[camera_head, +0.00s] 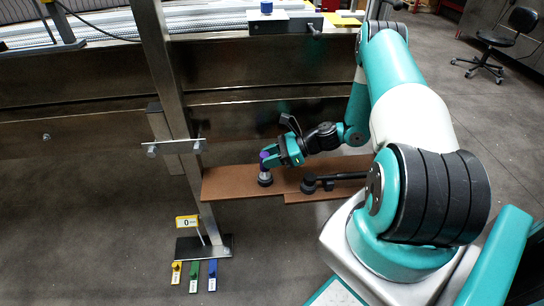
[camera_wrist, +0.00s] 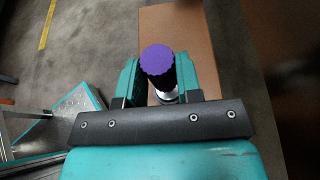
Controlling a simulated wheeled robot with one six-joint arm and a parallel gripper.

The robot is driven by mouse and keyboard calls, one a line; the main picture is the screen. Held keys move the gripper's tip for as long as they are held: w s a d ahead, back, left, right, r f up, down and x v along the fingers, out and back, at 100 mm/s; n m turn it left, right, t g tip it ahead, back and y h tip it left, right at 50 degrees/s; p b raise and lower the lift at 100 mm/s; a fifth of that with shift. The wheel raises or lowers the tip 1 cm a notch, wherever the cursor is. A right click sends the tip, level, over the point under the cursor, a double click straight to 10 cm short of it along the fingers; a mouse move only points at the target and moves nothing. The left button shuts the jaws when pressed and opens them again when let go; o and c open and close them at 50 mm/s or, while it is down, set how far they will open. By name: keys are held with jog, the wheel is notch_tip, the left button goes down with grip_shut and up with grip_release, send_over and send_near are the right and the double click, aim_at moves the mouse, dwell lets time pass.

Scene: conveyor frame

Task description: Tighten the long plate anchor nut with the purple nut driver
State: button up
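The purple nut driver (camera_head: 264,155) stands upright in a dark round holder (camera_head: 265,180) on a brown board. Its purple ribbed cap (camera_wrist: 157,59) shows from above in the wrist view. My gripper (camera_head: 278,156) is at the driver, with one teal finger on each side of its upper part in the wrist view (camera_wrist: 158,80). Whether the fingers press on it is not clear. A flat dark foot plate (camera_head: 190,247) lies on the floor under the conveyor leg. An anchor nut on it is too small to make out, and I cannot tell which plate is the long one.
The brown board (camera_head: 230,183) also carries a black tool (camera_head: 335,180) lying to the right. Yellow (camera_head: 177,272), green (camera_head: 194,275) and blue (camera_head: 212,273) tagged items sit before the foot plate. Floor to the left is clear.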

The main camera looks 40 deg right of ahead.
jog(key=shift+r+p, duration=2.15)
jog(key=shift+r, duration=0.35)
jog(key=shift+f, duration=0.1)
